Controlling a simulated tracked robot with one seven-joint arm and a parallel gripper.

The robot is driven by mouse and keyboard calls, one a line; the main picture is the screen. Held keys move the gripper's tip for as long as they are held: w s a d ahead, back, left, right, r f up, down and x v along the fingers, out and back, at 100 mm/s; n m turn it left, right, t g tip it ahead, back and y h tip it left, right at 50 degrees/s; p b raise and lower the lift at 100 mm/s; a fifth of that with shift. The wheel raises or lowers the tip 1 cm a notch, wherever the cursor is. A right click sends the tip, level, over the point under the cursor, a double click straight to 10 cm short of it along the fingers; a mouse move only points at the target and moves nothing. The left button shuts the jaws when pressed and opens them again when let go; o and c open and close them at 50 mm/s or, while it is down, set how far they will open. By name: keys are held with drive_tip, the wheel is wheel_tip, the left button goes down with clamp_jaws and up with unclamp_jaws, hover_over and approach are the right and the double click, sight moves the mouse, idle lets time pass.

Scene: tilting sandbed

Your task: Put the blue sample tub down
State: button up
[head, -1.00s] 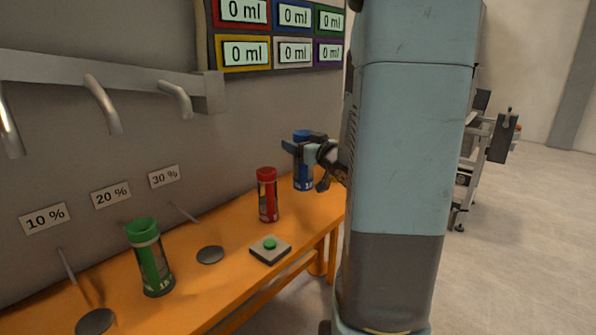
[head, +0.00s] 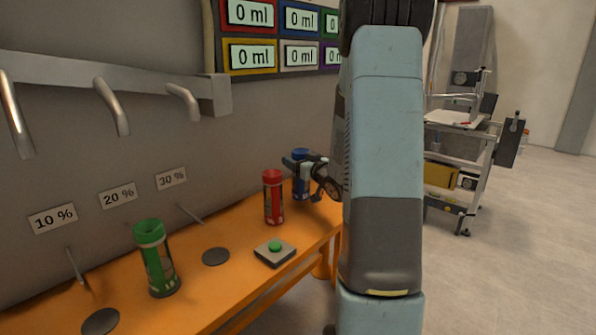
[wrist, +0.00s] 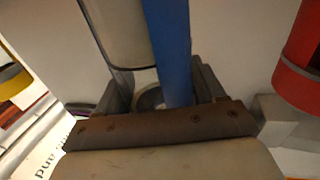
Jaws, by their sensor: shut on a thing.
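The blue sample tub (head: 300,190) is upright at the far end of the orange bench (head: 231,283), behind the red tub. My gripper (head: 304,164) is shut on its upper part and hides some of it. Its base is close to the bench top; I cannot tell whether it touches. In the wrist view the blue tub (wrist: 168,45) shows as a blue and pale body between the fingers of my gripper (wrist: 165,88).
A red tub (head: 273,198) stands close in front of the blue one. A green tub (head: 156,260), a green-button box (head: 274,252) and dark discs (head: 216,256) are on the bench. Metal spouts (head: 112,107) and a volume board (head: 252,42) are on the wall.

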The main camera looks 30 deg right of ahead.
sight(300, 190)
drive_tip(key=shift+w+f, duration=0.15)
drive_tip(key=shift+f, duration=0.75)
drive_tip(key=shift+w+f, duration=0.15)
drive_tip(key=shift+f, duration=0.85)
drive_tip(key=o, duration=1.3)
drive_tip(key=shift+d, duration=0.1)
